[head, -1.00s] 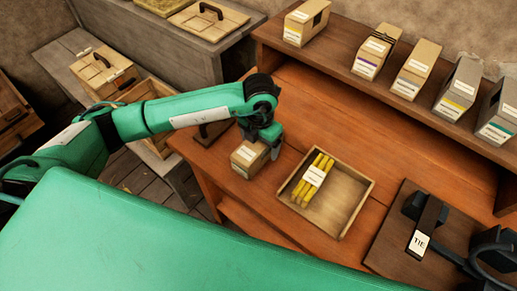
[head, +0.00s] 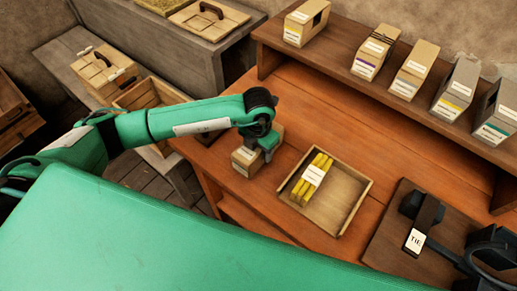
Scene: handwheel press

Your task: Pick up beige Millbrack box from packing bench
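The beige box (head: 243,160) with a white label stands on the packing bench (head: 284,110), left of the wooden tray. I cannot read its label at this size. My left gripper (head: 262,154) is directly over the box, with a finger down against or beside its right side. The other finger is hidden behind the wrist and box, so I cannot tell if the gripper has closed on it.
A wooden tray (head: 355,187) with yellow sticks stands right of the box. A dark board (head: 385,235) with a TIE label lies farther right. Several labelled boxes stand on the rear shelf (head: 345,78). The bench behind the tray is clear.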

